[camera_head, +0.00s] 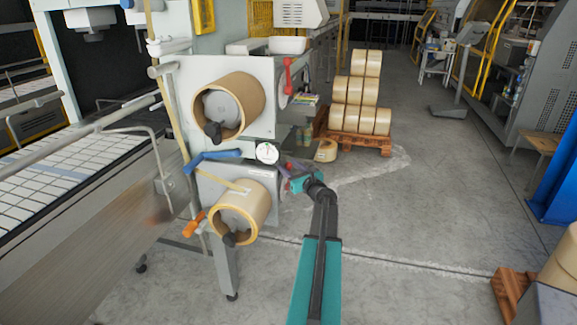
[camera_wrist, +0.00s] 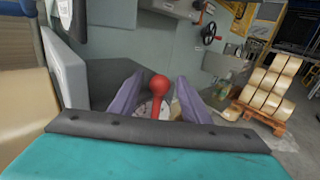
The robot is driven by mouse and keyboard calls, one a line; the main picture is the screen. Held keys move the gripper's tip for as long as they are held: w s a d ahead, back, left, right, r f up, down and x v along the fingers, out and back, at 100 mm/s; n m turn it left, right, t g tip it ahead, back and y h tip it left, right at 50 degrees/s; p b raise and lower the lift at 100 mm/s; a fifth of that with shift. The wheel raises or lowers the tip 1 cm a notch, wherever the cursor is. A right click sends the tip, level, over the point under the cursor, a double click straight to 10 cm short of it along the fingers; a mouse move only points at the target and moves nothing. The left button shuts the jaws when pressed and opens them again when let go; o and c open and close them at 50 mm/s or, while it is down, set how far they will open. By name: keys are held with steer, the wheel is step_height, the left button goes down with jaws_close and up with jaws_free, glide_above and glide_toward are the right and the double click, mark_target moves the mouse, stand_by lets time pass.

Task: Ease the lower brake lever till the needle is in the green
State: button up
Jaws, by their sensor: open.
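The lower brake lever, a red rod with a round red knob (camera_wrist: 158,87), stands between my gripper's two purple fingers in the wrist view. My gripper (camera_wrist: 160,80) is open, with a gap visible on both sides of the knob. In the head view my gripper (camera_head: 287,172) is at the right side of the lower roll unit and mostly hides the lever. The round white gauge (camera_head: 267,153) sits between the two tape rolls; its needle and green zone are too small to read. Another red lever (camera_head: 288,75) is higher on the same machine.
A large upper tape roll (camera_head: 228,105) and a lower roll (camera_head: 241,212) stick out at the front of the machine. A blue handle (camera_head: 212,157) is left of the gauge. A pallet (camera_head: 357,143) of stacked rolls stands behind.

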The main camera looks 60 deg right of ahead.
steer(key=shift+w+d, duration=0.15)
steer(key=shift+w, duration=0.15)
jaws_close()
steer(key=shift+s+a+f+b, duration=0.1)
steer(key=shift+a+f+b, duration=0.15)
steer(key=shift+b, duration=0.85)
steer(key=shift+a+r+n+t+b, duration=0.2)
steer(key=shift+n+t+b, duration=0.1)
steer(key=shift+b, duration=0.75)
jaws_free()
